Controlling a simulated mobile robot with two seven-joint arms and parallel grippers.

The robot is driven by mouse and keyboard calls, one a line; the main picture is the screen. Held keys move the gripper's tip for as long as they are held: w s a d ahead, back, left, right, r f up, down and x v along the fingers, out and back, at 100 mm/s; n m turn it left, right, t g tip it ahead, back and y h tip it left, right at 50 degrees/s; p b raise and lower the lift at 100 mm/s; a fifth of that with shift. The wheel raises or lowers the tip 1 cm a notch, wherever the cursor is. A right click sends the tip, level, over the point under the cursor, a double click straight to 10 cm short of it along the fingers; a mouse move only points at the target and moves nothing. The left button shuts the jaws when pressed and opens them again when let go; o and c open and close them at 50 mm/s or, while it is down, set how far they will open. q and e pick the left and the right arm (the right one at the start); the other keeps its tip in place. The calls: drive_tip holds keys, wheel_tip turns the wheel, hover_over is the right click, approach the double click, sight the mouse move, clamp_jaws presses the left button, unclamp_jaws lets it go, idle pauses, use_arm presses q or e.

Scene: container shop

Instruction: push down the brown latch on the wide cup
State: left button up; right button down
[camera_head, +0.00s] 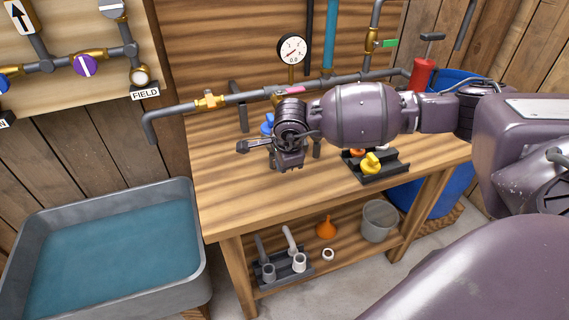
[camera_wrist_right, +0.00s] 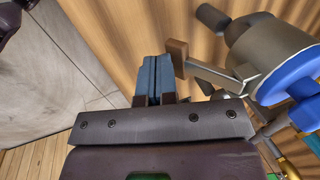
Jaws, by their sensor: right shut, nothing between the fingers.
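My right gripper (camera_head: 242,146) is shut and empty above the left part of the workbench, its fingers pointing left in the head view. In the right wrist view its blue-grey fingertips (camera_wrist_right: 153,68) are pressed together. The brown latch (camera_wrist_right: 177,52) is a small block on a metal lever, just right of the fingertips; I cannot tell whether they touch. The lever leads to the wide cup (camera_wrist_right: 268,52), a grey metal body with a blue part at its end. In the head view the blue part (camera_head: 267,124) shows behind my gripper; the latch cannot be made out there.
The workbench (camera_head: 222,190) has bare wood at its front left. A black tray (camera_head: 380,178) with a yellow piece stands to the right. Pipes with a gauge (camera_head: 292,51) run behind. A water basin (camera_head: 110,245) stands left. A grey bucket (camera_head: 379,220) is on the lower shelf.

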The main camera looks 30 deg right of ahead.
use_arm(q)
drive_tip(key=shift+r+p, duration=0.3)
drive_tip(key=shift+r, duration=0.1)
use_arm(e)
drive_tip(key=shift+r, duration=0.8)
use_arm(q)
drive_tip(key=shift+s+f, duration=0.1)
drive_tip(key=shift+s, duration=0.05)
